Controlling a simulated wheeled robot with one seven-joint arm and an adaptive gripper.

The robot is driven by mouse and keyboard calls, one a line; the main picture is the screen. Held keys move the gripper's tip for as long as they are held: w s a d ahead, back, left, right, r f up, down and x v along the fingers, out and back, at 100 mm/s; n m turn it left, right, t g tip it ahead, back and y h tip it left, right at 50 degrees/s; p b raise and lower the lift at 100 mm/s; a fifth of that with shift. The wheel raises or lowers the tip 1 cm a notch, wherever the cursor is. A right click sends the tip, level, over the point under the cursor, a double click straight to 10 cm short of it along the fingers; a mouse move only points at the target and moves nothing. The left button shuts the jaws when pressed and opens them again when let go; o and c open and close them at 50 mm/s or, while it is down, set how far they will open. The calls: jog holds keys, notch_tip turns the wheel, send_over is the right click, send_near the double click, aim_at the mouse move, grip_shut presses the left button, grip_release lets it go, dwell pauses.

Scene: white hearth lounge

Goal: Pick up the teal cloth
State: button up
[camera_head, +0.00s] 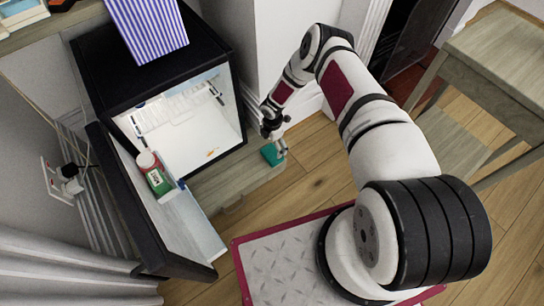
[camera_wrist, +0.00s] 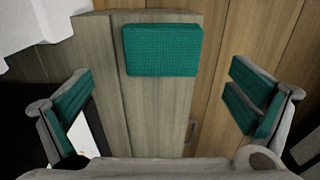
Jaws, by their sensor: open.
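The teal cloth (camera_head: 271,155) is a small folded rectangle lying on the wooden cabinet top (camera_head: 225,180), just right of the small fridge. In the wrist view the cloth (camera_wrist: 163,50) shows whole in the upper middle, near the far end of the wood surface. My gripper (camera_head: 278,143) is close to the cloth in the head view. In the wrist view its two fingers, with green-teal pads, are spread wide, with the gripper's middle (camera_wrist: 162,90) empty. The cloth lies beyond the fingertips, and I see no contact.
The black mini fridge (camera_head: 88,62) stands open on the left, its door swung toward me. A red-and-green container (camera_head: 157,178) sits in the door shelf. A blue-striped box (camera_head: 148,27) stands on top. A white wall corner is behind my gripper. A wooden table (camera_head: 495,60) is at right.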

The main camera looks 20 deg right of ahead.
aim_at(274, 152)
jog(key=f+b, duration=0.1)
jog(key=f, duration=0.4)
jog(key=f+b, duration=0.1)
jog(key=f, duration=0.1)
jog(key=shift+s+d+f+b, duration=0.1)
jog(key=shift+d+f+b, duration=0.15)
jog(key=shift+b, duration=0.05)
jog(key=shift+r, duration=0.1)
jog(key=c, duration=1.1)
